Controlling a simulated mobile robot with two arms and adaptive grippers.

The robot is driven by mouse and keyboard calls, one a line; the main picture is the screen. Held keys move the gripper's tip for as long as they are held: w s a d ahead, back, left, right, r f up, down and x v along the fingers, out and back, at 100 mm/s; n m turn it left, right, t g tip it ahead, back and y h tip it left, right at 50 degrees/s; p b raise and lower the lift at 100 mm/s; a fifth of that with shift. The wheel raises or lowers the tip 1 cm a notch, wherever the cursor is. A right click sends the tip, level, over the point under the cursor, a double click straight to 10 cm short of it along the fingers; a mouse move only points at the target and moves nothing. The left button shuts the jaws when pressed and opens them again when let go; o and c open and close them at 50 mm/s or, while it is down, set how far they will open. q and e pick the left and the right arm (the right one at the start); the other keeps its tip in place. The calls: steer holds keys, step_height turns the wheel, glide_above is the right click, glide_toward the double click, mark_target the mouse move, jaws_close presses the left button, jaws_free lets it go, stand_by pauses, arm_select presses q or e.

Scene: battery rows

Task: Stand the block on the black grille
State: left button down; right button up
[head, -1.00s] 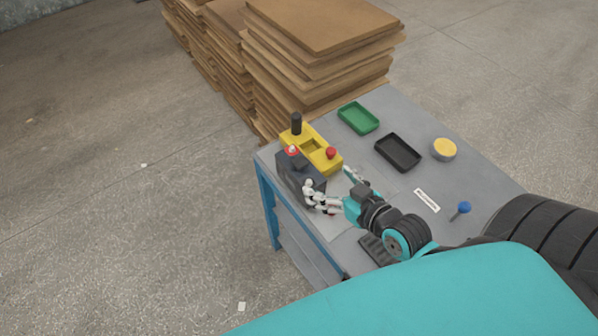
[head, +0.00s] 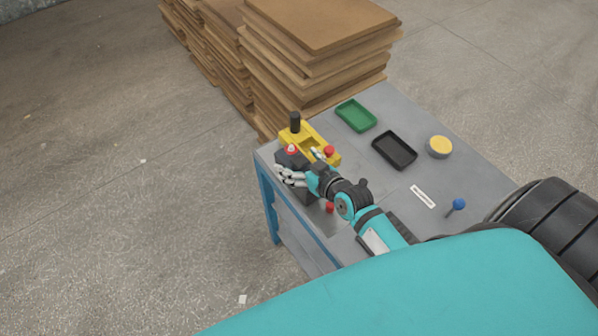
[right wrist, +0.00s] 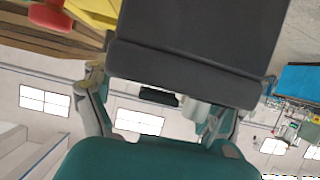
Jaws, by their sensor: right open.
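A dark grey block (head: 303,194) stands upright near the bench's left end, partly hidden by my right gripper, with a red and white spot at its top. My right gripper (head: 300,166) is open, with its fingers at either side of the block. In the right wrist view the block (right wrist: 195,50) fills the upper middle, between the two spread fingers (right wrist: 178,98). I cannot tell whether they touch it. The black grille (head: 403,229) lies near the bench's front edge, partly hidden behind my right arm. My left gripper is not in view.
A yellow fixture (head: 322,144) with a black post and red knob stands close behind the block. A green tray (head: 355,115), black tray (head: 393,151), yellow-topped round (head: 440,146) and blue knob (head: 457,205) are further right. A red button (head: 329,208) is beside my arm.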

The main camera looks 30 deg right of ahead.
steer(key=shift+s, duration=0.1)
steer(key=shift+c, duration=1.2)
steer(key=c, duration=1.4)
steer(key=shift+w+r, duration=0.2)
steer(key=shift+r, duration=0.2)
steer(key=shift+c, duration=0.6)
steer(key=shift+d+f, duration=0.1)
steer(key=shift+r+b, duration=0.3)
steer(key=shift+r, duration=1.35)
steer(key=s+a+b, duration=0.1)
steer(key=s+a, duration=0.1)
steer(key=s, duration=0.3)
steer(key=s+a+r+b, duration=0.1)
steer(key=s, duration=0.4)
steer(key=s+a+b, duration=0.1)
steer(key=s+a, duration=0.1)
steer(key=s, duration=0.3)
steer(key=shift+a+r, duration=0.35)
steer(key=shift+m+h, duration=0.8)
steer(key=shift+h, duration=0.1)
steer(key=w+r, duration=0.3)
steer(key=r, duration=0.1)
steer(key=w+r, duration=0.3)
steer(key=r, duration=0.1)
steer(key=w+r, duration=0.4)
steer(key=shift+d+r+b, duration=0.15)
steer(key=shift+r+b, duration=0.15)
steer(key=shift+b, duration=0.05)
